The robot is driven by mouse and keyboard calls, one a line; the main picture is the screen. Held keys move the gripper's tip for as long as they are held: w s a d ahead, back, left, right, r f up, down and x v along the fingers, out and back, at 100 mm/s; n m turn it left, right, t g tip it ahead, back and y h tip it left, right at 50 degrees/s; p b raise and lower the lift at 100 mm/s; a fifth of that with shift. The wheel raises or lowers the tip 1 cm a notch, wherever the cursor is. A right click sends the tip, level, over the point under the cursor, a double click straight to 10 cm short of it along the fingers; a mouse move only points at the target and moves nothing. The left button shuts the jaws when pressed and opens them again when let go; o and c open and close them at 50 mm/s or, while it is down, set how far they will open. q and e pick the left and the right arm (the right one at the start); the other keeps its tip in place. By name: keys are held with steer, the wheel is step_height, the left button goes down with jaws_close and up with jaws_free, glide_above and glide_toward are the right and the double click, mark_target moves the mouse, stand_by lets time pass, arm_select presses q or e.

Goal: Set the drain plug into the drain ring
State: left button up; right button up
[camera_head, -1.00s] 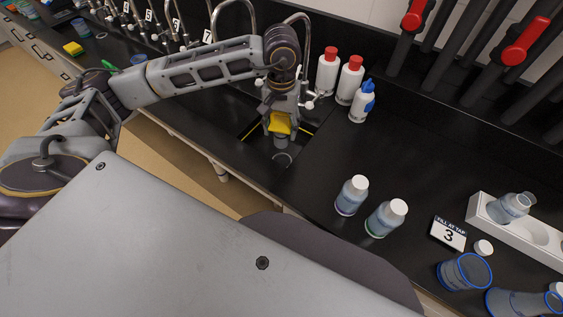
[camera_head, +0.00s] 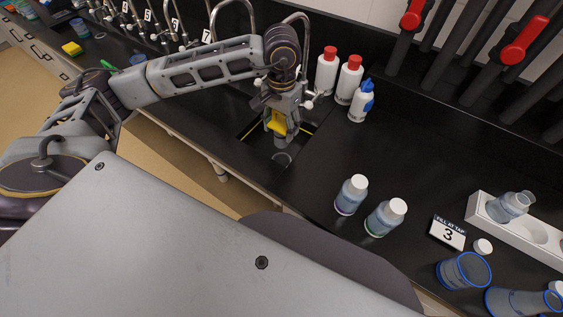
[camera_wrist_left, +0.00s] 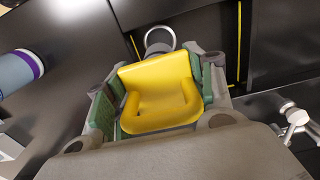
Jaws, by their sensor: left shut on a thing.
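My left gripper (camera_head: 281,141) points down over the dark sink area and is shut on the drain plug. In the left wrist view the plug's yellow upper part (camera_wrist_left: 160,92) sits between the green-padded fingers of the gripper (camera_wrist_left: 158,100). A grey lower part shows just beyond it. The drain ring (camera_head: 282,158) is a pale round rim just below the gripper in the head view. It also shows in the left wrist view (camera_wrist_left: 170,31), partly hidden behind the plug. I cannot tell whether plug and ring touch. My right gripper is not in view.
A blue-capped bottle (camera_head: 362,101) and red-capped bottles (camera_head: 349,81) stand right of the gripper. Two white-capped bottles (camera_head: 385,218) stand nearer. A tap (camera_head: 306,50) rises behind the arm.

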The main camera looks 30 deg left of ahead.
mark_target(282, 140)
arm_select(q)
step_height(282, 140, down, 6)
steer(key=shift+r+p, duration=0.25)
steer(key=shift+p, duration=0.1)
steer(key=shift+f, duration=0.35)
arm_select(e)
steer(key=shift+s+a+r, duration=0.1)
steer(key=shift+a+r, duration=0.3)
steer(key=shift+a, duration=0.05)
arm_select(q)
steer(key=shift+f, duration=0.1)
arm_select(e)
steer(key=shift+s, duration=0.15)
arm_select(q)
steer(key=shift+f, duration=1.55)
steer(key=shift+f+p, duration=0.25)
steer(key=shift+p, duration=0.05)
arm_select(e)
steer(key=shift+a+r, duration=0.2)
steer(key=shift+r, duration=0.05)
arm_select(q)
steer(key=shift+f+b, duration=0.15)
steer(key=shift+b, duration=0.15)
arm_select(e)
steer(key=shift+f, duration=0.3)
